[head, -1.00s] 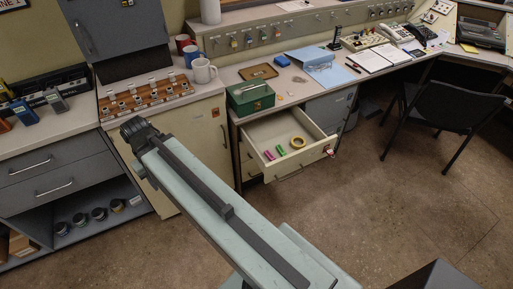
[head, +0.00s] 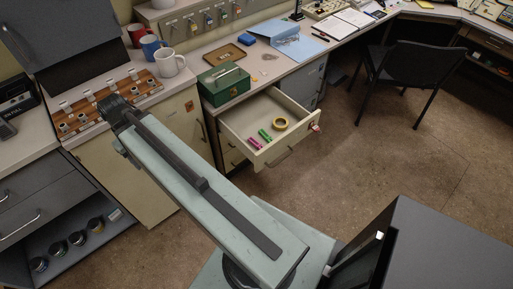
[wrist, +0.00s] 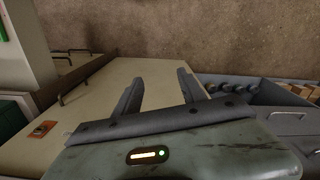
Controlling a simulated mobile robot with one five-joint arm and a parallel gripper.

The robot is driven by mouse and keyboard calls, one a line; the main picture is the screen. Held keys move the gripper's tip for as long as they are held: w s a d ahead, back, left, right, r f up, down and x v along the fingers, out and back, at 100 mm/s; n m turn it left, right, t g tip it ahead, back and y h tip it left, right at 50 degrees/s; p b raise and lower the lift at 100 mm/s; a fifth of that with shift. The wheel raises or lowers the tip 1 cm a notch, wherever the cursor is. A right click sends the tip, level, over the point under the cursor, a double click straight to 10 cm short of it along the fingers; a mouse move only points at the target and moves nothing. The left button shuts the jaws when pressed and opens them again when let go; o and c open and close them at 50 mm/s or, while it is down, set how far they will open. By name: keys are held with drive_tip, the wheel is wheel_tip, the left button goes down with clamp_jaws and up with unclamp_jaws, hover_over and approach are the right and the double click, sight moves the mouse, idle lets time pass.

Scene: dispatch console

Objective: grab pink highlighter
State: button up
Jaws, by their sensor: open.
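The pink highlighter (head: 254,143) lies in the open cream drawer (head: 291,149), near its front left part in the head view. A green highlighter (head: 265,135) lies beside it, with a yellow tape roll (head: 280,124) to the right. My gripper (wrist: 159,76) is open and empty in the wrist view, its two fingers apart over the cream cabinet. In the head view my arm's end is left of the drawer, away from the highlighter. I cannot make out the pink highlighter in the wrist view.
A green cash box (head: 223,83) stands on the desk above the drawer. Mugs (head: 171,63) and a wooden key panel (head: 110,101) are on the left counter. A black chair (head: 415,75) stands at the right. The floor before the drawer is clear.

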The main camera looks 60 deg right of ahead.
drive_tip(key=s+d+f+m+b, duration=0.1)
drive_tip(key=s+d+f+b, duration=0.15)
drive_tip(key=d, duration=0.65)
drive_tip(key=s+d+f+b, duration=0.2)
drive_tip(key=d+f, duration=0.2)
drive_tip(key=d, duration=0.5)
drive_tip(key=m+b, duration=0.1)
drive_tip(key=b, duration=0.6)
approach(259, 145)
drive_tip(key=shift+w+a+f, duration=0.4)
drive_tip(key=shift+w+a, duration=0.05)
drive_tip(key=shift+s+d, duration=0.25)
drive_tip(key=shift+s, duration=0.1)
drive_tip(key=f+b, duration=0.7)
drive_tip(key=f, duration=0.1)
drive_tip(key=shift+d+b, duration=0.2)
drive_tip(key=shift+b, duration=0.15)
drive_tip(key=shift+r, duration=0.2)
clamp_jaws()
